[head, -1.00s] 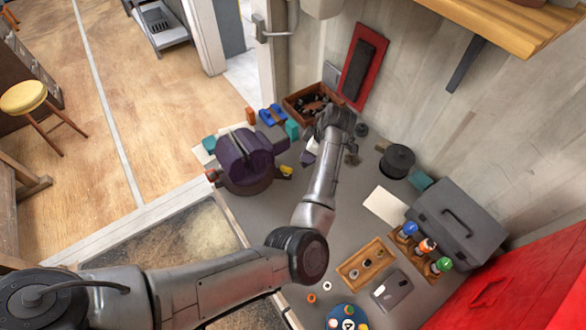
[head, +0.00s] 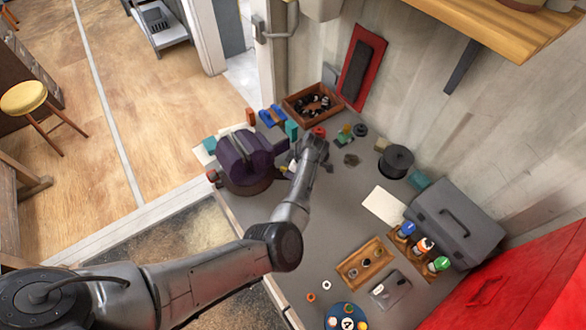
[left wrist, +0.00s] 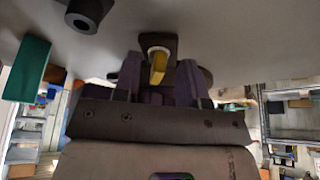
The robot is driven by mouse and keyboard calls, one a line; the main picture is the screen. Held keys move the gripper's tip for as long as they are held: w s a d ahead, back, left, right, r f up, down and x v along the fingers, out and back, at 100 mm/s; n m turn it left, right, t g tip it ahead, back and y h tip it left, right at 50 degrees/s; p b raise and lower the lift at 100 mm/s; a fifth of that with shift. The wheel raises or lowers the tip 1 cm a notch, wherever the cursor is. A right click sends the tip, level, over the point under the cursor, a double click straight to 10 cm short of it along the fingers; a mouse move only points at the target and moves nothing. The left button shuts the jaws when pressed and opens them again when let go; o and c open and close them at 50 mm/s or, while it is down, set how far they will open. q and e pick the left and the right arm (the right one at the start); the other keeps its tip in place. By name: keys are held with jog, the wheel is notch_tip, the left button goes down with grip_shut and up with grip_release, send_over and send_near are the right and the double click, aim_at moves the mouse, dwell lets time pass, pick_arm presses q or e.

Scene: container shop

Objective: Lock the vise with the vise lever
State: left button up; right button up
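The dark purple vise (head: 240,158) stands on the grey bench near its left edge. A yellow piece, which looks like the vise lever (head: 285,170), shows at its right side. My left gripper (head: 297,158) is close to the right of the vise, with its fingertips partly hidden by the arm. In the left wrist view, the yellow lever (left wrist: 158,66) and a pale ring show between two dark, separated fingers (left wrist: 160,80). I cannot tell whether the fingers touch the lever. My right gripper is not in view.
A teal block (head: 291,130) stands just behind the gripper and also shows in the left wrist view (left wrist: 27,68). A wooden box (head: 290,108) of dark parts is at the back. A black cylinder (head: 396,160) and a grey toolbox (head: 455,225) stand to the right. The bench middle is mostly clear.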

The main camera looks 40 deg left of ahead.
pick_arm(q)
jog(key=shift+f, duration=0.1)
grip_shut()
dwell(0.4)
